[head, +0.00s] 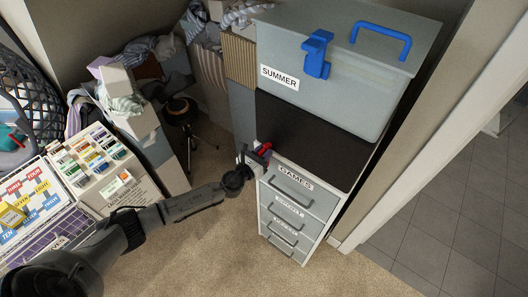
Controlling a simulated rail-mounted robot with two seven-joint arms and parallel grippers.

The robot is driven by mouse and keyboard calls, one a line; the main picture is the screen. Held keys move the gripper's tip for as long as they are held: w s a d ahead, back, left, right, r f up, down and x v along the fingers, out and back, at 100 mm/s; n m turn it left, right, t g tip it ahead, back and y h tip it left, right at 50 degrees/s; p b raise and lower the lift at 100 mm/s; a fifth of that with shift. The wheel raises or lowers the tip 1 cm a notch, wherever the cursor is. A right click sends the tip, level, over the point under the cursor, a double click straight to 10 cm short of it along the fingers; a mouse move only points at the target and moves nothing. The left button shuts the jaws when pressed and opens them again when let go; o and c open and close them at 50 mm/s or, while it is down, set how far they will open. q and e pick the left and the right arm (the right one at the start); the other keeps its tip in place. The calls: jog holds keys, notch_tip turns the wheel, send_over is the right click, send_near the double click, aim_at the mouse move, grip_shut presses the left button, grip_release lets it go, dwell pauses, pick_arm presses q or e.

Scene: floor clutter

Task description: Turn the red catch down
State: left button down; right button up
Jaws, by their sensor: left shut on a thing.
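The red catch (265,147) is a small red piece at the left edge of the cabinet, just above the drawer labelled GAMES. Only part of it shows past my fingers, and I cannot tell how far it is turned. My left gripper (258,155) reaches in from the left and is shut on the red catch. My right gripper is not in view.
A grey box (345,65) labelled SUMMER, with a blue latch (317,54) and blue handle (381,41), stands above a dark panel (310,135). Labelled drawers (296,200) are below. Boxes and clothes crowd the left. Carpet (210,255) in front is clear.

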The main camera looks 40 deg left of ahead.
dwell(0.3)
pick_arm(q)
jog(key=c, duration=1.1)
grip_release()
jog(key=shift+s+d+b, duration=0.2)
jog(key=shift+s+b, duration=0.45)
jog(key=shift+s, duration=6.25)
